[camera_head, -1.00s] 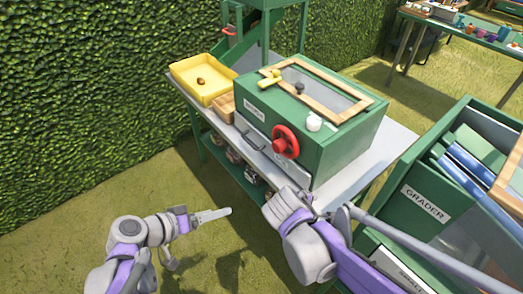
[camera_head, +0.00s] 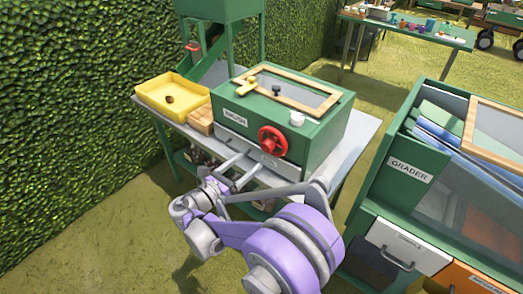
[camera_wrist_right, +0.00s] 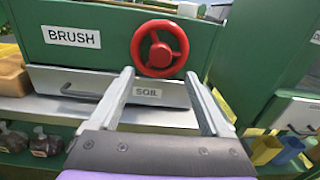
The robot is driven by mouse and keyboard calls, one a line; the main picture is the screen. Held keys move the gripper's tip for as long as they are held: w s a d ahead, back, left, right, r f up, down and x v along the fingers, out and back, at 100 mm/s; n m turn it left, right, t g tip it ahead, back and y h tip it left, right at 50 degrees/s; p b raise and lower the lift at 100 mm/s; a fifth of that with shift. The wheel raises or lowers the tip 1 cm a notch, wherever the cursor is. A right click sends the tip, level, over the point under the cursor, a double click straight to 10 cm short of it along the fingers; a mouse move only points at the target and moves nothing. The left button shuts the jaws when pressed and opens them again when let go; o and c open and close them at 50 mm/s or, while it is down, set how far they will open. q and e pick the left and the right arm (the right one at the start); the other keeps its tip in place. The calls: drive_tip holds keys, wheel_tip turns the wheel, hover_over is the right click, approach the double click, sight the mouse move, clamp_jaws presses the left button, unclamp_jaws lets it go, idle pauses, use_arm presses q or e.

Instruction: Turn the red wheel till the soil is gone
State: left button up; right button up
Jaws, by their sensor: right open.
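The red wheel (camera_head: 272,141) is on the front of the green box labelled BRUSH (camera_head: 318,137). It shows in the right wrist view (camera_wrist_right: 160,70), above and just beyond the fingertips. My right gripper (camera_head: 243,166) is open and empty in front of the box, low and left of the wheel in the head view; its fingers (camera_wrist_right: 160,76) point at the box with the wheel between their lines, apart from it as far as I can tell. A drawer labelled SOIL (camera_wrist_right: 149,92) is closed below the wheel. No loose soil can be made out. My left gripper is out of view.
A yellow tray (camera_head: 146,92) holding a small brown item stands left of the box, beside a wooden block (camera_head: 201,120). A green cabinet labelled GRADER (camera_head: 384,170) stands close on the right. A hedge (camera_head: 70,130) closes off the left side.

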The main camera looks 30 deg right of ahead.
sight(265, 149)
drive_tip(key=x, duration=0.9)
clamp_jaws()
